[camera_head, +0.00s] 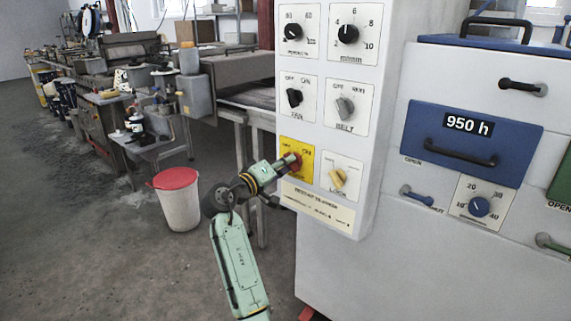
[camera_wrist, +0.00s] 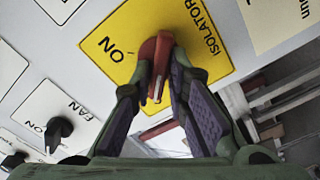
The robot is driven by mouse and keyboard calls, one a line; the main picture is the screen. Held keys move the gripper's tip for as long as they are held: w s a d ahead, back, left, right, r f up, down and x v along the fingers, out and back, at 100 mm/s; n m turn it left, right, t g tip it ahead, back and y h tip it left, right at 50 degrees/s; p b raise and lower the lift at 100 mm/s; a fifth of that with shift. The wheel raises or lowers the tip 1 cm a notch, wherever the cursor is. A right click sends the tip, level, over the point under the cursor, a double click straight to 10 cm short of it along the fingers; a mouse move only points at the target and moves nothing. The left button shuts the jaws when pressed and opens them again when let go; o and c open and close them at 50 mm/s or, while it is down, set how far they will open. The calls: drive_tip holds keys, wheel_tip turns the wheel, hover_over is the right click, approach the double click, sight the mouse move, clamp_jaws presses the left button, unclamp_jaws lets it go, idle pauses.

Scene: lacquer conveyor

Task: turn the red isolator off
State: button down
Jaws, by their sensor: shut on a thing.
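The red isolator knob (camera_wrist: 155,66) sits on a yellow plate (camera_wrist: 128,40) marked "ISOLATOR" and "ON" in the wrist view. In the head view the red knob (camera_head: 292,161) and the yellow plate (camera_head: 306,164) are at the lower left of the white control panel. My gripper (camera_wrist: 162,84) is shut on the red knob, one finger on each side of it. In the head view my gripper (camera_head: 281,166) reaches the knob from the left. The fingers cover part of the knob and plate, and the "OFF" mark is hidden in the wrist view.
A black fan knob (camera_head: 294,98), a grey belt knob (camera_head: 345,107) and a yellow knob (camera_head: 338,178) are close by on the panel (camera_head: 372,150). A white bin with a red lid (camera_head: 176,178) stands on the floor at left.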

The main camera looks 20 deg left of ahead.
idle(0.7)
drive_tip(key=c, duration=1.7)
unclamp_jaws()
drive_tip(key=shift+o, duration=0.2)
drive_tip(key=v, duration=1.2)
